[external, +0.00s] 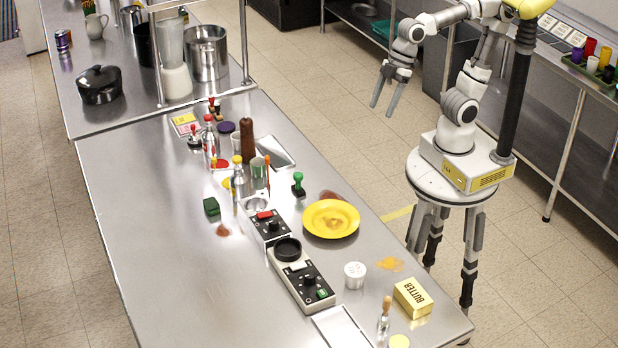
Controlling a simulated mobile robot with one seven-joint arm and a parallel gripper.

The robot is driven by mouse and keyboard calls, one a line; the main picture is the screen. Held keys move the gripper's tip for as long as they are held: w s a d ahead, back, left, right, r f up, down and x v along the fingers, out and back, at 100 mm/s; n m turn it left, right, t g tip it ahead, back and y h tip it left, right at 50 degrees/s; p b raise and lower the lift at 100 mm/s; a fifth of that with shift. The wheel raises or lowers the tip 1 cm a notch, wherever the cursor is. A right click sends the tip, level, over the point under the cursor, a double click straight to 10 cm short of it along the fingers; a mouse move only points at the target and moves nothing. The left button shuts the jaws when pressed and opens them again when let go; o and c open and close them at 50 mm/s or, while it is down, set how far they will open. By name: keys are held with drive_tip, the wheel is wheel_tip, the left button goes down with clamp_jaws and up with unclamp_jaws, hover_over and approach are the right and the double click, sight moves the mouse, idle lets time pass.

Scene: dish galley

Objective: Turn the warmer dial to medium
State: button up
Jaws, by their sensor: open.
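Two control boxes stand on the steel counter. The nearer one (303,284) has a round black cup-like top (288,249), a pale panel, a dark knob (308,281) and a green switch (322,294). The box behind it (262,229) has a red switch (264,214) and a dark knob (273,226). I cannot tell which is the warmer, and the dial markings are too small to read. My gripper (384,108) is open and empty, pointing down over the floor gap right of the counter, well apart from both boxes.
A yellow plate (331,219), a white tub (355,275), a butter box (412,298) and a green-handled stamp (298,185) stand right of the boxes. Bottles and a brown pepper mill (247,141) stand behind. The counter's left side (165,230) is mostly clear.

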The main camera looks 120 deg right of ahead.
drive_tip(key=w+n, duration=0.2)
drive_tip(key=w, duration=0.7)
drive_tip(key=n+g+y+p, duration=0.2)
drive_tip(key=n+y, duration=0.1)
drive_tip(key=n, duration=0.4)
hover_over(274, 220)
drive_tip(key=s+d, duration=0.4)
drive_tip(key=d, duration=0.1)
wheel_tip(274, 220, down, 11)
drive_tip(key=x, duration=0.5)
drive_tip(key=p+x, duration=0.1)
drive_tip(key=x, duration=1)
drive_tip(key=shift+s+d+f, duration=0.15)
drive_tip(key=shift+f, duration=0.35)
clamp_jaws()
